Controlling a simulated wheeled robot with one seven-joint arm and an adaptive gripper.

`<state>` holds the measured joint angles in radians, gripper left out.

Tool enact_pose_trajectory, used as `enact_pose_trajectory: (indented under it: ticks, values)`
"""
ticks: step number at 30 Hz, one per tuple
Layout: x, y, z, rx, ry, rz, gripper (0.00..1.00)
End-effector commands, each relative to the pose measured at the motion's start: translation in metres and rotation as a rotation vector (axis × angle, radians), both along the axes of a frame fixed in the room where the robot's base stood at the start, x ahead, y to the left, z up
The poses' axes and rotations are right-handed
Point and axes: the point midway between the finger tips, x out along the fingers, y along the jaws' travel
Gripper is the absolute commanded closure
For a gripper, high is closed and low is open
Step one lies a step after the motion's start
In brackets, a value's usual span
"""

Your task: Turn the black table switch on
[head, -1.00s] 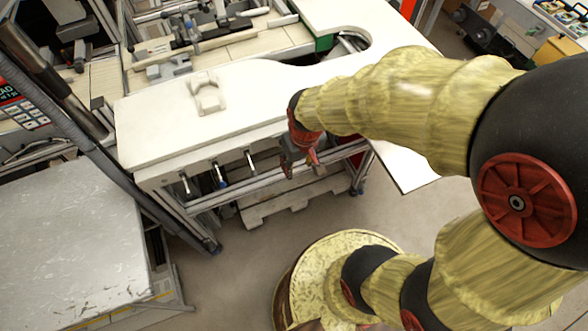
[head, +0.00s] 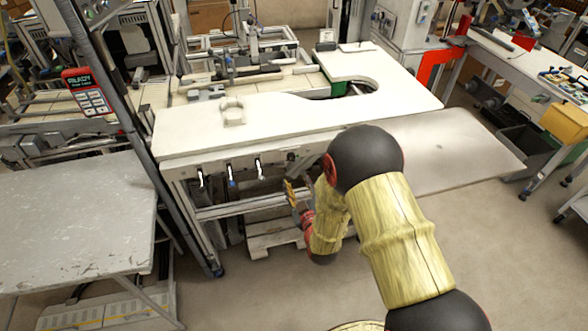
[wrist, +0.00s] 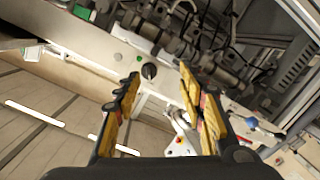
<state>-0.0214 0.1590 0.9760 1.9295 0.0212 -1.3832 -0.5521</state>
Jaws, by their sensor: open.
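The black table switch (wrist: 149,71) is a small round black knob on a pale panel in the wrist view, near the upper middle. A green button (wrist: 138,59) sits beside it. My gripper (wrist: 159,72) is open, with its yellow and black fingers on either side of the knob in the picture. The knob lies beyond the fingertips, and no contact shows. In the head view my gripper (head: 290,193) is low in front of the white table (head: 300,110), just below its front edge. I cannot make out the knob in that view.
Several levers hang under the table's front edge, one with a blue grip (head: 231,181). A blue-ended lever (wrist: 251,122) shows at right in the wrist view. A grey worktable (head: 75,215) stands at left. The floor in front is clear.

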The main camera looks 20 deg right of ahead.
Motion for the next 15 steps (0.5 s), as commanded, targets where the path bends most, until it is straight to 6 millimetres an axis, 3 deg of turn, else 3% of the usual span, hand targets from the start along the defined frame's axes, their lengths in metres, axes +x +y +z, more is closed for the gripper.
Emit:
enact_pose_trajectory:
  ticks: [5, 8, 15]
  values:
    - [0.002, 0.000, 0.029, -0.047, -0.110, 0.002, 0.59]
    - [0.008, 0.000, 0.030, -0.062, -0.115, 0.002, 0.59]
    - [0.043, 0.000, 0.029, -0.061, -0.114, 0.003, 0.59]
